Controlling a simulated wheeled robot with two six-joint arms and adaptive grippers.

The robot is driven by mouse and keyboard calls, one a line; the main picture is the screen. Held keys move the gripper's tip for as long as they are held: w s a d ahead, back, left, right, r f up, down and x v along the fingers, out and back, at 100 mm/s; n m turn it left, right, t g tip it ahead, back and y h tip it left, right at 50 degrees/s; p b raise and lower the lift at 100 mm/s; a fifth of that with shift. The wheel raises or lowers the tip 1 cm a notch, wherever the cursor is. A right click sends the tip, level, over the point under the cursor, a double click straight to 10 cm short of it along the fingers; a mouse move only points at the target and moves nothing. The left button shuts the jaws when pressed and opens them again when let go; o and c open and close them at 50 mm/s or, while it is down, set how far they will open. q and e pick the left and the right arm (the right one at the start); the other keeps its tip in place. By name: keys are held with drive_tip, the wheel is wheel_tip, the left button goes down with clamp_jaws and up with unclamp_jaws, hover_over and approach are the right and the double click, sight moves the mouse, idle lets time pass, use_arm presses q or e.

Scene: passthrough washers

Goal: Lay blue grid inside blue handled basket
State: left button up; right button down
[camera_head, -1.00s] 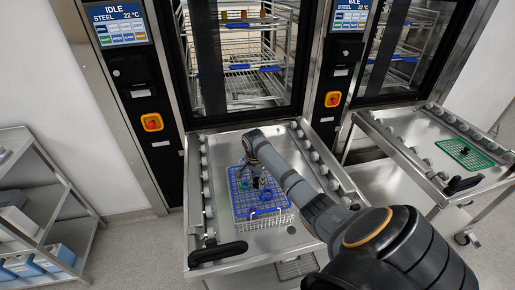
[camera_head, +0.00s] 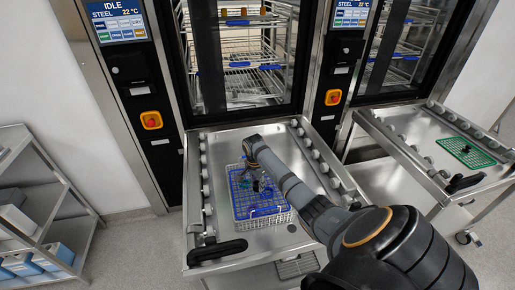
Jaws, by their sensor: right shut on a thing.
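The blue grid (camera_head: 241,199) lies flat at the blue handled basket (camera_head: 284,218), a wire basket on the steel loading table. The grid is within the basket's outline, and its far part is partly covered by my arm. The basket's front and right wire sides show below and beside it. My right gripper (camera_head: 259,187) reaches down over the middle of the grid and is shut on it; the fingertips are small and partly hidden by the wrist. I cannot tell whether the grid touches the basket floor. My left gripper is not in view.
The steel table (camera_head: 310,205) has roller rails on both sides and a black handle (camera_head: 217,252) at its front left. A washer with wire racks stands behind. A green grid (camera_head: 466,152) lies on the right table. A shelf (camera_head: 45,205) stands at left.

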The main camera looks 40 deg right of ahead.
sight(257, 182)
drive_tip(key=shift+f+b, duration=0.35)
drive_tip(key=shift+f, duration=0.6)
drive_tip(key=c, duration=1)
unclamp_jaws()
drive_tip(key=shift+o, duration=0.2)
wheel_tip(257, 182, up, 15)
drive_tip(key=p, duration=1.7)
drive_tip(key=shift+p, duration=0.4)
